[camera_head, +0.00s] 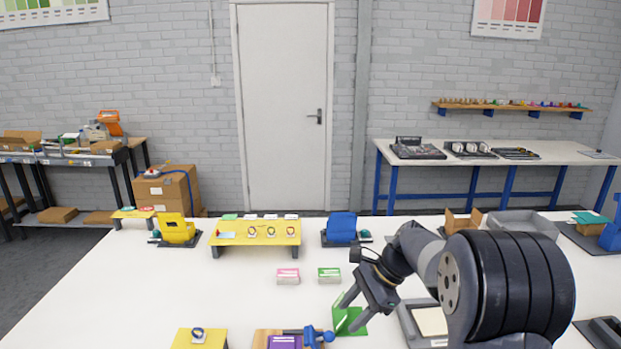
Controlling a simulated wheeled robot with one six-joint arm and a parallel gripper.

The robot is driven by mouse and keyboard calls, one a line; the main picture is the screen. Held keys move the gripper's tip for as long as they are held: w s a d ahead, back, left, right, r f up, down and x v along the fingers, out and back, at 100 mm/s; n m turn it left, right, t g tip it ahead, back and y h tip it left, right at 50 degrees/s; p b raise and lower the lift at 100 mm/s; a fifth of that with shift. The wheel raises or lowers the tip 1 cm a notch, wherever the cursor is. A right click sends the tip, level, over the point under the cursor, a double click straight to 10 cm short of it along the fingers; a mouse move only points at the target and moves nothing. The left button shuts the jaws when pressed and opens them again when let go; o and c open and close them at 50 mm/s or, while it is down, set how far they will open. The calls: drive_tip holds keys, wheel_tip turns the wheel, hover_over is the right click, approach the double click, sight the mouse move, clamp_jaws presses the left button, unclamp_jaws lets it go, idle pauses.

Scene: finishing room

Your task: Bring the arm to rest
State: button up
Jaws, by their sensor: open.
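My arm reaches in from the lower right of the head view, with its large dark rounded joint close to the camera. My gripper (347,312) points down and to the left over the front middle of the white table (130,285). Its fingers are apart, and I see nothing held between them. A green piece (348,320) lies behind and below the fingertips; I cannot tell whether they touch it. The arm hides part of the table on the right.
A blue tool (318,336) and a purple item (284,342) lie left of the gripper. Pink (288,276) and green (329,275) card stacks lie behind. A yellow stand (254,233), a blue device (341,228) and a grey tray (522,223) stand farther back.

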sight(330, 332)
drive_tip(key=x, duration=0.7)
drive_tip(key=shift+s+p, duration=0.1)
drive_tip(key=shift+p, duration=0.3)
drive_tip(key=shift+a+f, duration=0.15)
drive_tip(key=shift+a, duration=0.15)
drive_tip(key=shift+a+h+p, duration=0.2)
drive_tip(key=shift+h+p, duration=0.3)
drive_tip(key=shift+h, duration=0.2)
drive_tip(key=shift+a+h, duration=0.1)
drive_tip(key=shift+h, duration=0.2)
